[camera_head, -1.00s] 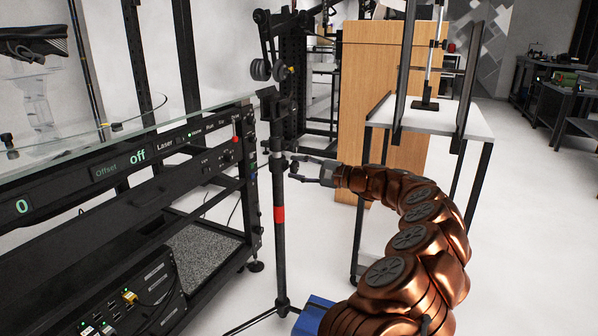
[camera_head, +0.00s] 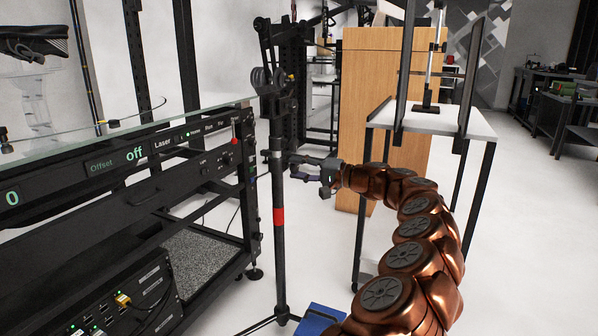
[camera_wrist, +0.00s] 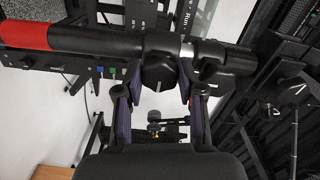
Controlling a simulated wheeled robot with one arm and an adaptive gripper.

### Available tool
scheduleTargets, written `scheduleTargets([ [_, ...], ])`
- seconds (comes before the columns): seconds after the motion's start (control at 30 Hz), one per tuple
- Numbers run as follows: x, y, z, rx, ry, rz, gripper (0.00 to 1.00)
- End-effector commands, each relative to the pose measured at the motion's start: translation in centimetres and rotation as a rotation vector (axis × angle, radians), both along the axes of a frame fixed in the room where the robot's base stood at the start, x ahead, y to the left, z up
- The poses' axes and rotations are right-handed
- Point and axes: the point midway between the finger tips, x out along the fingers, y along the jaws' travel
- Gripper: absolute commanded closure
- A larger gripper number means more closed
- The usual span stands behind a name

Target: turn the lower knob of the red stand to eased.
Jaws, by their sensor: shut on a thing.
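The red stand is a thin black upright pole (camera_head: 279,190) with a red band (camera_head: 279,217), left of my arm in the head view. In the wrist view the pole lies across the top, with the red band (camera_wrist: 22,35) at the left. The lower knob (camera_wrist: 157,75) is black with a pale pointer mark and sticks out from the pole's collar. My gripper (camera_wrist: 157,88) is shut on this knob, one finger on each side. In the head view my gripper (camera_head: 294,168) reaches the pole from the right, above the band. No setting label is readable.
A black equipment rack (camera_head: 150,190) with a glass top stands close left of the pole. A white-topped table (camera_head: 440,122) and a wooden cabinet (camera_head: 375,90) stand behind my arm. A blue box (camera_head: 318,318) is on the floor near the stand's foot.

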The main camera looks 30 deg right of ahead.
Motion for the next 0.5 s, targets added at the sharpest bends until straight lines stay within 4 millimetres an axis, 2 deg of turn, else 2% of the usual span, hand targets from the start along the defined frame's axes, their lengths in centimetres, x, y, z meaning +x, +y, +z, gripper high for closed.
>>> scheduleTargets([
  [0.4,0.0,0.02,-0.05,-0.004,-0.001,0.001,0.97],
  [0.43,0.0,0.02,-0.05,-0.004,-0.001,0.001,0.59],
  [0.5,0.0,0.02,-0.05,-0.003,-0.002,0.001,0.51],
])
